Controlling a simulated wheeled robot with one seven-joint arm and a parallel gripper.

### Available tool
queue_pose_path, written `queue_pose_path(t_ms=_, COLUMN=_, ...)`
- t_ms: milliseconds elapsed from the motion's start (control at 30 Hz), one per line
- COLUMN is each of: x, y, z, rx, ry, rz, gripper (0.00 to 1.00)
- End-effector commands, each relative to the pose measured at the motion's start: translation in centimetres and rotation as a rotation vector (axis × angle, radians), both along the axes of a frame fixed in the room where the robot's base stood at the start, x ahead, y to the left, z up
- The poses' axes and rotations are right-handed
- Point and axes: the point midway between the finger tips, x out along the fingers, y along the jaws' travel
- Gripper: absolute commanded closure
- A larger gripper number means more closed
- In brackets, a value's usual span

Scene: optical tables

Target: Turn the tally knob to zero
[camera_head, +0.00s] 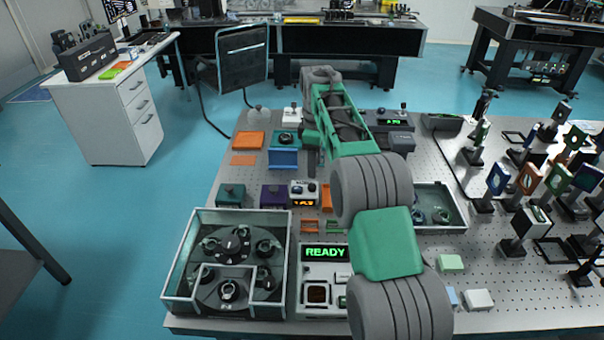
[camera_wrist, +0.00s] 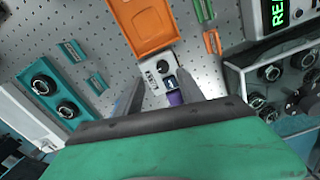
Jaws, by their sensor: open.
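The small white unit (camera_head: 304,194) with a lit orange display and dark knobs on top stands in the middle of the table. Its display digits are too small to read surely. In the wrist view the white unit (camera_wrist: 150,78) sits just beyond and between my fingertips, with a round dark knob (camera_wrist: 163,66) on its face. My gripper (camera_wrist: 158,92) is open, its two fingers apart and empty, pointing at the unit. I cannot tell whether the fingers touch it.
A purple box (camera_head: 273,195) and an orange tray (camera_wrist: 143,25) flank the unit closely. A glass-walled box (camera_head: 290,245) and a READY panel (camera_head: 325,253) stand nearer. A teal two-knob box (camera_wrist: 55,90) shows in the wrist view. Optics crowd the right side.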

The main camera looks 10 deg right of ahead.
Motion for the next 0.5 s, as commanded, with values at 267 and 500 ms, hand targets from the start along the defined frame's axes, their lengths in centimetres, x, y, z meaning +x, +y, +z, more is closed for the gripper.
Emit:
queue_pose_path(t_ms=267, x=-0.1, y=1.1, z=-4.7, rx=0.000, ry=0.002, rz=0.016, gripper=0.54)
queue_pose_path(t_ms=500, x=-0.1, y=0.9, z=-7.4, rx=0.000, ry=-0.001, rz=0.013, gripper=0.54)
